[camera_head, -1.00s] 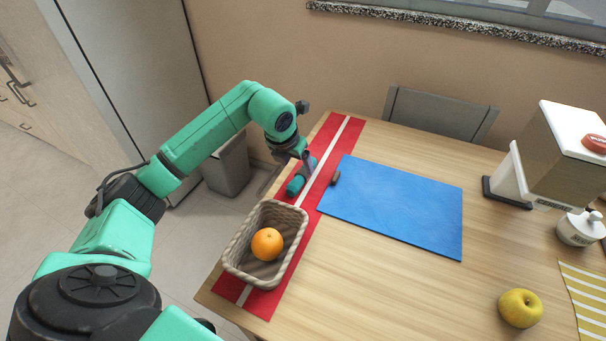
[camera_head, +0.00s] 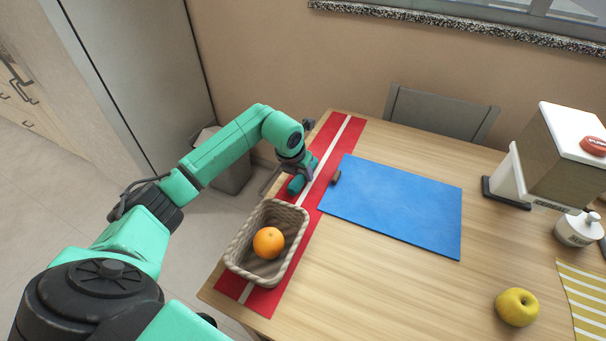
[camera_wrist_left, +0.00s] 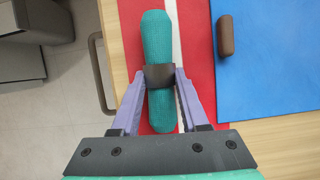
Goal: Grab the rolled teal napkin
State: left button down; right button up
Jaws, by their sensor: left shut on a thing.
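The rolled teal napkin (camera_wrist_left: 157,35) lies lengthwise on the red runner in the left wrist view, with a dark brown band (camera_wrist_left: 159,76) around it. It also shows in the head view (camera_head: 296,185), just behind the basket, partly covered by my gripper. My left gripper (camera_wrist_left: 159,75) is shut on the napkin at the band, one finger on each side. In the head view my left gripper (camera_head: 300,172) is low over the runner. My right gripper is not in view.
A wicker basket (camera_head: 238,250) holding an orange (camera_head: 268,242) stands in front of the napkin. A blue mat (camera_head: 400,207) and a small brown object (camera_head: 335,177) lie to the right. A yellow apple (camera_head: 517,307) and a dispenser (camera_head: 550,155) are farther right.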

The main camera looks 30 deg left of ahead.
aim_at(302, 173)
pick_arm(q)
notch_tip(302, 173, up, 20)
dwell(0.3)
